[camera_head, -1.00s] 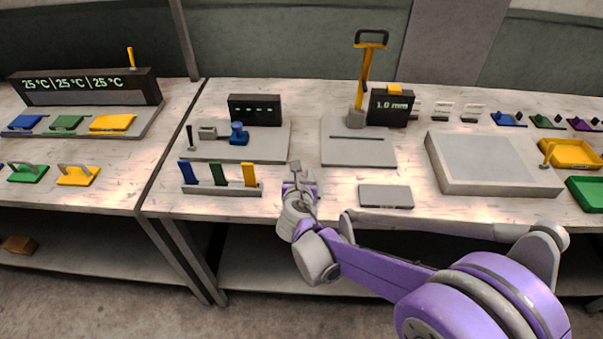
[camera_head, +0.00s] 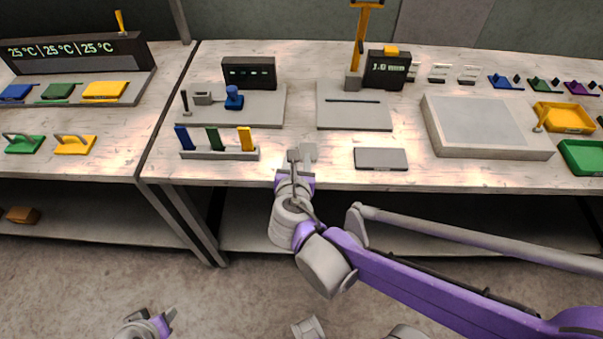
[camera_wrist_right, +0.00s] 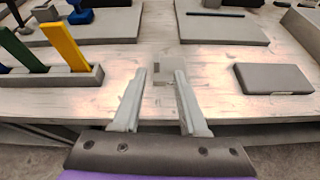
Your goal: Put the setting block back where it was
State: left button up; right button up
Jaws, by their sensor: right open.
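A small grey block (camera_head: 309,152), possibly the setting block, lies on the bench top near its front edge. It also shows in the right wrist view (camera_wrist_right: 168,68), just beyond and between the fingertips. My right gripper (camera_head: 294,156) is open at the bench front, its two fingers (camera_wrist_right: 157,82) apart with nothing clearly between them. Blue (camera_head: 183,138), green (camera_head: 213,139) and yellow (camera_head: 246,138) slabs stand upright in a grey rack (camera_head: 220,154) to its left. My left gripper (camera_head: 151,323) is low at the bottom left, over the floor; its opening is unclear.
A dark grey flat plate (camera_head: 381,158) lies to the right of the gripper. Behind stand a grey base (camera_head: 354,117) with a dark slot, a 1.0 mm display (camera_head: 387,70) and a base with a blue knob (camera_head: 234,98). A large grey slab (camera_head: 487,126) stands further right.

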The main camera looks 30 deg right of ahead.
jog(key=s+a+f+m+g+y, duration=0.2)
jog(key=s+m, duration=0.6)
jog(key=m, duration=0.6)
jog(key=s+a+f+m+g+y, duration=0.3)
jog(key=s+m, duration=0.5)
jog(key=m, duration=0.6)
notch_tip(320, 180, down, 3)
jog(key=shift+a+f+m+g+y, duration=0.1)
jog(key=shift+a+m+g+y, duration=0.2)
jog(key=shift+g+y, duration=0.5)
jog(key=shift+t, duration=0.3)
jog(key=r+p, duration=0.3)
jog(key=r, duration=0.1)
jog(key=shift+w+r+p, duration=0.1)
jog(key=shift+w+p, duration=0.25)
jog(key=shift+w, duration=0.05)
